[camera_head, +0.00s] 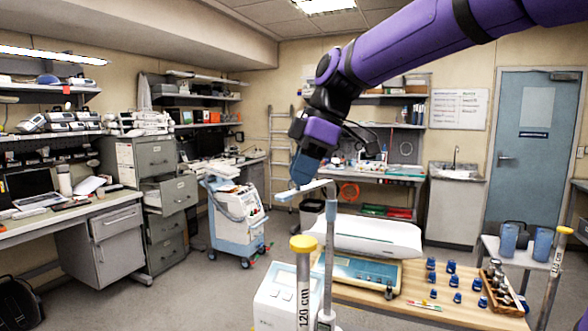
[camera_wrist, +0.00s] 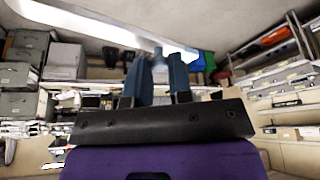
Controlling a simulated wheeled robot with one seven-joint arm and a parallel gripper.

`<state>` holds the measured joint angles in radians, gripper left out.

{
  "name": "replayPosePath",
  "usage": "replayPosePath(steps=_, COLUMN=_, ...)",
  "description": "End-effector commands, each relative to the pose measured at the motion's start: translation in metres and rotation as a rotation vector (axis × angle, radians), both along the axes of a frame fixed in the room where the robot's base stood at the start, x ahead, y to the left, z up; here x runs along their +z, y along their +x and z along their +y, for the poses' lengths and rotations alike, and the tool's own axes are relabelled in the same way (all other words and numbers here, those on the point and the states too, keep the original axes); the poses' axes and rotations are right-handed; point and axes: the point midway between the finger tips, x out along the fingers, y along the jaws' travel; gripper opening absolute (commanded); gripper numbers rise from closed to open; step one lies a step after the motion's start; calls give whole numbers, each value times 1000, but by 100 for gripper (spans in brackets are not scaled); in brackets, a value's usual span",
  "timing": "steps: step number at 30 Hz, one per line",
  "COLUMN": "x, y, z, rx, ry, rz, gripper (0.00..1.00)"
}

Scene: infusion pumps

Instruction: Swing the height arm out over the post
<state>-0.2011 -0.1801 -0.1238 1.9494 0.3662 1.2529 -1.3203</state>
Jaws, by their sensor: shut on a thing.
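The height arm (camera_head: 290,193) is a pale flat bar near the top of a grey upright column (camera_head: 329,260). My gripper (camera_head: 304,177) is shut on the bar from above. In the wrist view, the bar (camera_wrist: 90,25) crosses the upper left, beyond the two blue fingers (camera_wrist: 160,80). A post with a yellow cap (camera_head: 303,243) and a "120 cm" label stands just left of the column. In the head view the bar appears above this cap, with a gap; depth between them is hard to judge. The fingers hide part of the bar.
A wooden table (camera_head: 400,312) holds a white baby scale (camera_head: 365,236), several blue-capped weights and a block of metal weights. Another yellow-capped post (camera_head: 556,270) stands at far right. A blue-and-white cart (camera_head: 235,222) stands behind left, with open floor around it.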

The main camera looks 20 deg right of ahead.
Motion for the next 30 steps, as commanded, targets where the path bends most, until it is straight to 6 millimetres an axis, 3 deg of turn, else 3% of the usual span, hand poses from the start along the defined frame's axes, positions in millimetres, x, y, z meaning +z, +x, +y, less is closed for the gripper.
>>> replayPosePath(steps=21, x=0, y=-7, z=-6, rx=79, ry=-1, rz=-1, gripper=0)
replayPosePath(steps=22, x=0, y=-7, z=-6, rx=79, ry=-1, rz=-1, gripper=22)
replayPosePath(steps=25, x=0, y=-7, z=-6, rx=79, ry=-1, rz=-1, gripper=45)
replayPosePath(steps=30, x=0, y=-7, z=-5, rx=79, ry=-1, rz=0, gripper=46)
